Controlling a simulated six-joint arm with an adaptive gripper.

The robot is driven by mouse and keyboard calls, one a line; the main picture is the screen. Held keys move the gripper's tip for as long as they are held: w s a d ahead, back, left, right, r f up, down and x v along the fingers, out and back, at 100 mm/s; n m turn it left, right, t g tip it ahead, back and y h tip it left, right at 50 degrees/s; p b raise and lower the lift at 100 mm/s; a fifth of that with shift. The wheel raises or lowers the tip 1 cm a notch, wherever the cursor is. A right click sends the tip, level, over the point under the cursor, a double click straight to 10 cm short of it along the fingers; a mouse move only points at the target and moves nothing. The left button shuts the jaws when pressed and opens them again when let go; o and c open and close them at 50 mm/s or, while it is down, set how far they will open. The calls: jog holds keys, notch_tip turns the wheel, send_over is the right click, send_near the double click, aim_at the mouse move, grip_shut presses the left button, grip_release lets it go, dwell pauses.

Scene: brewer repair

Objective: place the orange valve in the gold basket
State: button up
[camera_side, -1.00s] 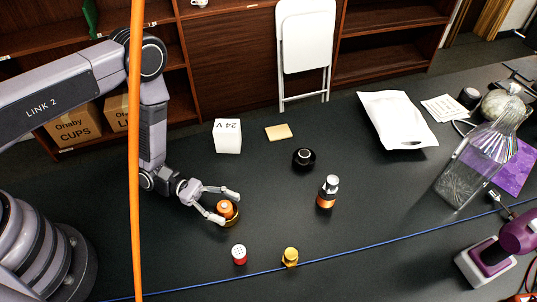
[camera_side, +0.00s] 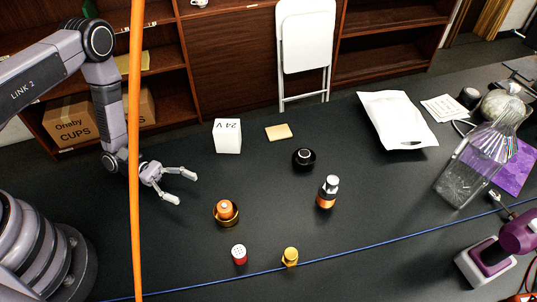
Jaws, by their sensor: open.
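The orange valve (camera_side: 225,208) sits inside the gold basket (camera_side: 217,220), which is a small round gold ring or cup on the dark table. My gripper (camera_side: 188,187) is open and empty, up and to the left of the basket and apart from it. Its two fingers point right. Nothing hides the valve or the front of the basket.
A red piece with a white top (camera_side: 239,255) and a gold fitting (camera_side: 290,257) stand near a blue cable (camera_side: 365,243). A silver and orange cylinder (camera_side: 328,192), a black round part (camera_side: 304,158) and a white 24 V box (camera_side: 227,136) stand farther off. An orange cable (camera_side: 135,120) hangs in front of my arm.

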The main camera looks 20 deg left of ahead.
jog(key=shift+a+r, duration=0.1)
jog(key=shift+a, duration=0.3)
jog(key=s+a+r+m+g+y, duration=0.15)
jog(key=r+m+g+y, duration=0.35)
jog(key=r, duration=0.6)
jog(key=w+a+r+m+g+y, duration=0.1)
jog(key=a+r+m+y, duration=0.1)
jog(key=r+m, duration=0.65)
jog(key=s+a+r+m+t+y, duration=0.2)
jog(key=s+a+r+t+y, duration=0.3)
jog(key=r, duration=0.4)
jog(key=s+a+r+m+t+y, duration=0.2)
jog(key=s+a+r+t+y, duration=0.3)
jog(key=s+r, duration=0.3)
jog(key=shift+a+r+t+y, duration=0.2)
jog(key=shift+r+t+y, duration=0.3)
jog(key=shift+r+t, duration=0.4)
jog(key=shift+m, duration=0.25)
